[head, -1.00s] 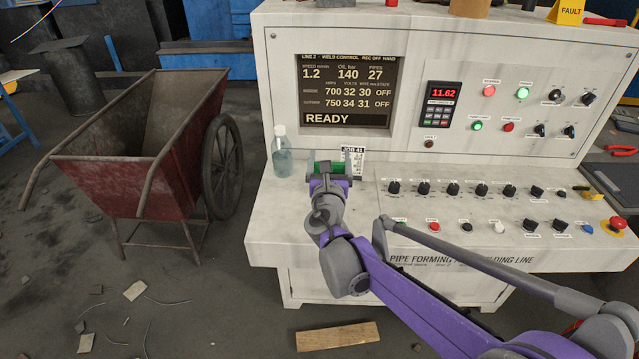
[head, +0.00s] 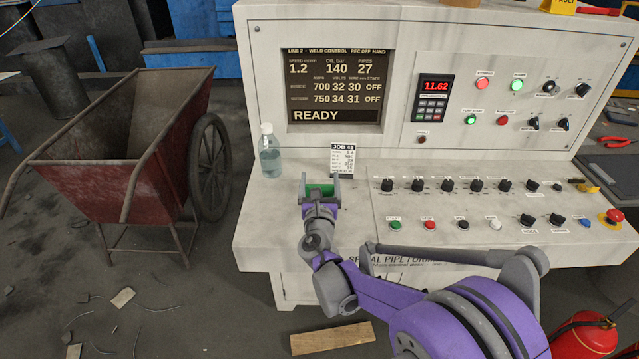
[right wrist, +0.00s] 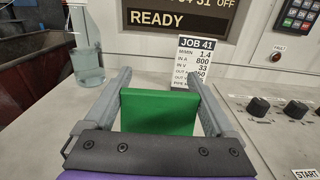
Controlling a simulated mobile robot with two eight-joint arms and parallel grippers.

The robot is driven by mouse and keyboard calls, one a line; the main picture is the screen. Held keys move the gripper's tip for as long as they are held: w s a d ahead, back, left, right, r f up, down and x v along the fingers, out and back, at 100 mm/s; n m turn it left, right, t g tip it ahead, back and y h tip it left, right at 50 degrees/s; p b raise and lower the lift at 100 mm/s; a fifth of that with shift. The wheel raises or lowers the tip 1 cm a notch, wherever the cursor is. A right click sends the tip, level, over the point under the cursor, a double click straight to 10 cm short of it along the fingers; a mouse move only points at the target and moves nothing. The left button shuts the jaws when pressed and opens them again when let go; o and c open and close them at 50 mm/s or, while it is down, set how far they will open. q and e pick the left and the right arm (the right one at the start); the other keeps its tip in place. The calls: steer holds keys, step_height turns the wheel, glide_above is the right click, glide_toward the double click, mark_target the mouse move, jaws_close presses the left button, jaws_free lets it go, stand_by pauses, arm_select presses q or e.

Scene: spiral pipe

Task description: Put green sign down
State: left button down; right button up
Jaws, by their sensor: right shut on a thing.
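My right gripper (head: 320,186) is shut on the green sign (head: 320,189), with one finger along each side. It is over the left part of the desk's light ledge, in front of the screen. In the right wrist view the sign (right wrist: 158,112) is a plain green plate between the two grey fingers. Its lower edge is hidden by the gripper body, and I cannot tell whether it touches the ledge. My left gripper is not in view.
A white JOB 41 card (head: 343,160) stands just behind the sign. A clear bottle (head: 269,152) stands to the left. Black knobs (head: 446,185) and buttons fill the ledge to the right. A red cart (head: 120,150) is on the floor at left.

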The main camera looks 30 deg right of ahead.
steer(key=shift+f, duration=0.3)
steer(key=o, duration=1)
steer(key=shift+o, duration=0.2)
steer(key=shift+r, duration=0.2)
steer(key=v, duration=1.2)
steer(key=shift+d, duration=0.1)
